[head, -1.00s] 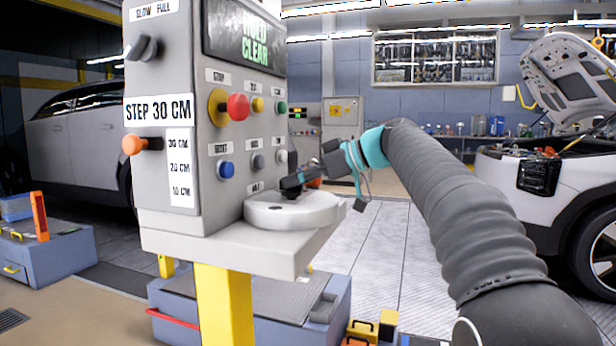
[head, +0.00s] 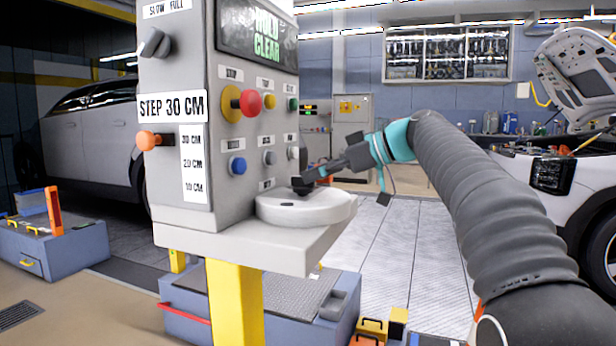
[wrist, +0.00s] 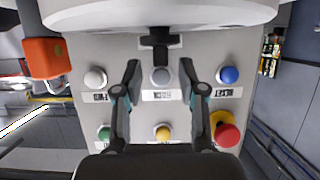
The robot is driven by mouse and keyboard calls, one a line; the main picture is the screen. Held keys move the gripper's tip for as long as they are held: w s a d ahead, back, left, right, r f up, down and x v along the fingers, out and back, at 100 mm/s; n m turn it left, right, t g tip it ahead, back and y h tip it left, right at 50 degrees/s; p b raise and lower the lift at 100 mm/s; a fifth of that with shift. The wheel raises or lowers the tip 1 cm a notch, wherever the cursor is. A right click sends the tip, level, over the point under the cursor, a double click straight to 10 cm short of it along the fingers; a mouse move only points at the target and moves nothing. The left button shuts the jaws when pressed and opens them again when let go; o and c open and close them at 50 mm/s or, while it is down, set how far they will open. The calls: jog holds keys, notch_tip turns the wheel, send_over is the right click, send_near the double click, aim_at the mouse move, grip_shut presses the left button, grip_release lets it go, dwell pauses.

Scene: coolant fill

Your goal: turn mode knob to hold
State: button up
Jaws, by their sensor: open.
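A black T-shaped knob (wrist: 160,40) sticks out of the grey panel (wrist: 125,62) at the top middle of the wrist view, which shows the panel upside down. It looks like the mode knob; its label is partly hidden and I cannot read its setting. My gripper (wrist: 160,70) is open and empty, its two fingers either side of a grey button (wrist: 160,76), with the knob just past the fingertips. In the head view my gripper (head: 304,186) is at the panel's front face, above the round white disc (head: 325,207).
A red stop button (head: 250,103), a blue button (head: 237,166) and a green button (wrist: 104,132) are close by. A black selector (head: 154,43) and an orange knob (head: 148,141) are on the side face. The white ledge (head: 240,240) juts out below.

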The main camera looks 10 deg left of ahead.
jog(key=v, duration=0.9)
jog(key=shift+d, duration=0.2)
jog(key=shift+r, duration=0.15)
jog(key=w+d+f+m+t+h, duration=0.1)
jog(key=w+d+f+m+h, duration=0.1)
jog(key=w+f+m, duration=0.3)
jog(key=d+f+m+t+h, duration=0.1)
jog(key=d+f+m, duration=0.1)
jog(key=f+m, duration=0.3)
jog(key=s+d+f+m+h, duration=0.2)
jog(key=f, duration=0.3)
jog(key=s+d+f+m+h, duration=0.1)
jog(key=s+d+f+h, duration=0.1)
jog(key=f, duration=0.3)
jog(key=s+d+f+m+h, duration=0.1)
jog(key=s+f, duration=0.4)
jog(key=s, duration=0.6)
jog(key=s+d+f+h, duration=0.3)
jog(key=s+f, duration=0.3)
jog(key=s, duration=0.5)
jog(key=s+d+f+m+h, duration=0.1)
jog(key=s+d+f, duration=0.3)
jog(key=s, duration=0.7)
jog(key=shift+s+d+f+m+t+h, duration=0.15)
jog(key=shift+s+f+m+t+h, duration=0.2)
jog(key=shift+f+h, duration=0.35)
